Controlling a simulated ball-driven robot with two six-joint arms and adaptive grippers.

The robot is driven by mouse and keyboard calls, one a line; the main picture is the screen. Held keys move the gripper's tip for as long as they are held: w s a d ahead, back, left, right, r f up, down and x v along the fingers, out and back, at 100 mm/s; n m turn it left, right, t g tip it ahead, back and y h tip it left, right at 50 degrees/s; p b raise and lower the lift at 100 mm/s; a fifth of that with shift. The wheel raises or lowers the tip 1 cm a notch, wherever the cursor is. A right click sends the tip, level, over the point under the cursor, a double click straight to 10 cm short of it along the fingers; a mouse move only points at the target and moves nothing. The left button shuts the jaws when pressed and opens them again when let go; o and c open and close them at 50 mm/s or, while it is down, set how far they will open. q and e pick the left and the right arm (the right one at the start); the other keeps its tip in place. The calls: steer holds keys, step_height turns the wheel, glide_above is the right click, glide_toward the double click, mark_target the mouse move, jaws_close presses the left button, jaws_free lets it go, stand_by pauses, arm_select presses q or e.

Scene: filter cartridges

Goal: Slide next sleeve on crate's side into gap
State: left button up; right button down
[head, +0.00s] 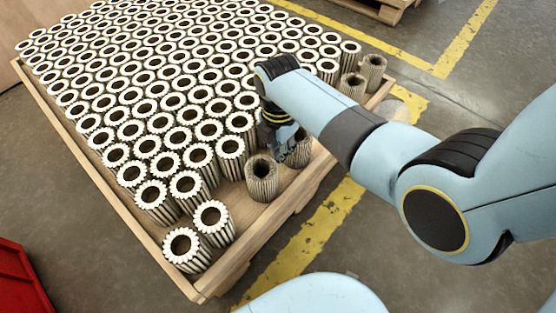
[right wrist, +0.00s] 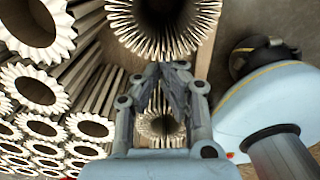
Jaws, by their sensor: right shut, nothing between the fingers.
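White-topped pleated sleeves (head: 165,104) stand in packed rows on a wooden pallet. Brownish sleeves without white tops stand along its right edge: one in front (head: 262,179), one beside the gripper (head: 299,150) and partly hidden by it, and two farther back (head: 353,86). My right gripper (head: 276,143) points down between the white rows and the front brownish sleeves. In the right wrist view its fingers (right wrist: 174,70) are shut and empty, with a brownish sleeve (right wrist: 190,35) just beyond the tips and another (right wrist: 160,126) behind the fingers. My left gripper is out of view.
Two white-topped sleeves (head: 198,238) stand at the pallet's front corner, with bare wood to their right. A low wooden rim (head: 110,195) edges the pallet. A red container (head: 22,283) is at lower left. Yellow-striped floor (head: 310,238) lies open to the right.

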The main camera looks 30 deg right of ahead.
step_height(320, 180, down, 3)
steer(key=shift+f+b, duration=0.1)
steer(key=shift+b, duration=0.7)
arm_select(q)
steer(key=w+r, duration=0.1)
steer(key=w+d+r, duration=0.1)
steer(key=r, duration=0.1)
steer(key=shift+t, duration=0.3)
arm_select(e)
steer(key=d, duration=0.2)
steer(key=w+d+p, duration=0.1)
steer(key=d, duration=0.1)
steer(key=w+d, duration=0.1)
steer(key=shift+w+d, duration=0.1)
steer(key=shift+d, duration=0.3)
steer(key=d, duration=0.2)
steer(key=w+d, duration=0.1)
steer(key=d, duration=0.1)
steer(key=w+d, duration=0.1)
steer(key=d, duration=0.1)
steer(key=shift+d+f, duration=0.1)
steer(key=shift+d, duration=0.1)
steer(key=shift+w+d, duration=0.1)
steer(key=shift+d, duration=0.1)
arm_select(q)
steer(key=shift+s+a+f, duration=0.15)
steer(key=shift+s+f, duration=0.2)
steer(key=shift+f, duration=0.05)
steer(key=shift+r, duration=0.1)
